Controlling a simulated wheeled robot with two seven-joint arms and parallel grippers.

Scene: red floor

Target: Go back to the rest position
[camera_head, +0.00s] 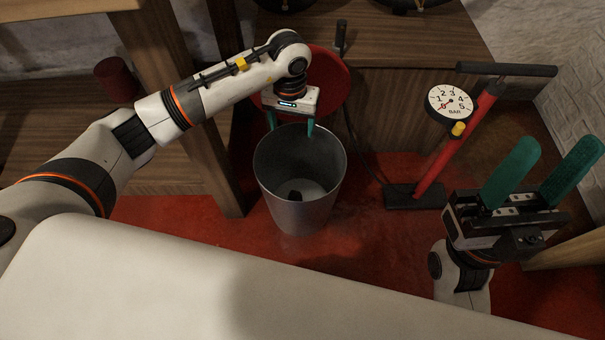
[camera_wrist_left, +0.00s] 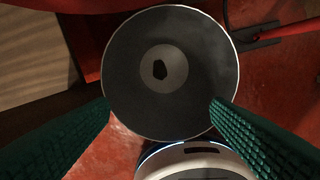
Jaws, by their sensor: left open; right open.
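My left gripper (camera_head: 291,128) is above the grey metal bin (camera_head: 300,207), pointing down toward its opening. Its two green fingers are apart with nothing between them. In the left wrist view the bin (camera_wrist_left: 118,75) appears from above between the open fingertips (camera_wrist_left: 160,106), with a small dark object (camera_wrist_left: 160,69) lying on its bottom.
A red floor pump (camera_head: 452,143) with a round gauge (camera_head: 450,104) stands right of the bin. A wooden cabinet (camera_head: 410,125) is behind it. A wooden shelf post (camera_head: 185,90) stands left of the bin. A dark red cup (camera_head: 115,78) is on the shelf. Red floor shows around the bin.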

